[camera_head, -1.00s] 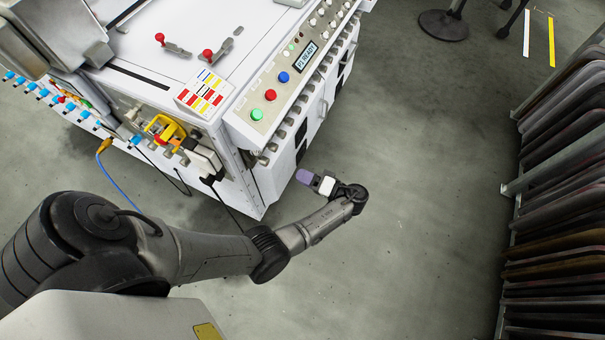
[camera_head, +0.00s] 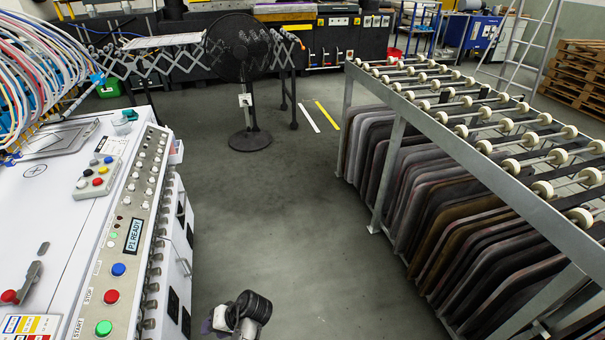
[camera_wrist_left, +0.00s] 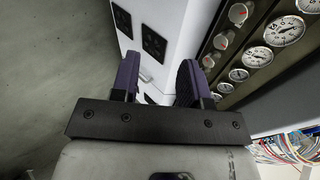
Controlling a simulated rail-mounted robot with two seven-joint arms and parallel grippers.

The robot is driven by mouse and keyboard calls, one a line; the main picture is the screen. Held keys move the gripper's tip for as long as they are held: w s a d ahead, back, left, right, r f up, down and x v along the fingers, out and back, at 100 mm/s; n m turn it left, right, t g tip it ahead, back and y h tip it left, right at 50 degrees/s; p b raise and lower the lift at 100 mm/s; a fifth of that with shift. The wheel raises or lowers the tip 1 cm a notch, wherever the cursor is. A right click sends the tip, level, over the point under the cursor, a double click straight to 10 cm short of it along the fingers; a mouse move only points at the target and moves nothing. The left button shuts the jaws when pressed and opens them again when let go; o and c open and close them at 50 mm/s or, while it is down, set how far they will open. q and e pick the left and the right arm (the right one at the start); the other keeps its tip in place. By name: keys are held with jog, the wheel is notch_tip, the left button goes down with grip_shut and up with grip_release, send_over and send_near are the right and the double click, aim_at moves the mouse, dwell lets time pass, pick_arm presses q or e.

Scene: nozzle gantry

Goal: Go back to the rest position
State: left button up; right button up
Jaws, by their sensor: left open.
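My left gripper (camera_head: 210,325) shows at the bottom edge of the head view, beside the white control machine (camera_head: 68,200) and over the floor. Only its pale body, a bit of purple and the dark wrist joint show there; the rest of the arm is out of frame. In the left wrist view, the gripper (camera_wrist_left: 158,78) has two purple fingers standing apart. Nothing is held between them. The machine's white side (camera_wrist_left: 170,30) lies beyond the fingers. My right gripper is in neither view.
A rack (camera_head: 480,175) of dark screens with rollers on top stands at the right. A black fan (camera_head: 240,60) stands ahead. Bare grey floor (camera_head: 290,220) lies between machine and rack. In the left wrist view, gauges (camera_wrist_left: 285,30) line the machine's panel.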

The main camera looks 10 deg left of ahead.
pick_arm(q)
jog(key=w+d+r+m+t+h+p, duration=0.1)
jog(key=w+d+r+t+h, duration=0.15)
jog(key=r, duration=0.25)
jog(key=w+d+r+t+h+p, duration=0.1)
jog(key=r+t+h, duration=0.1)
jog(key=r+t, duration=0.3)
jog(key=s+d+r+m+t+h+p, duration=0.2)
jog(key=s+d+r+h+p, duration=0.15)
jog(key=s+r, duration=0.55)
jog(key=s+r+m+g+h+p, duration=0.15)
jog(key=s+g+p, duration=0.25)
jog(key=s+p, duration=1.2)
jog(key=w+r+p+v, duration=0.1)
jog(key=w+p+v, duration=0.2)
jog(key=p+v, duration=1.3)
jog(key=w+d+r+p+v, duration=0.1)
jog(key=w+p+v, duration=0.2)
jog(key=p+v, duration=1.2)
jog(key=v, duration=0.7)
jog(key=shift+p, duration=0.4)
jog(key=shift+m, duration=0.25)
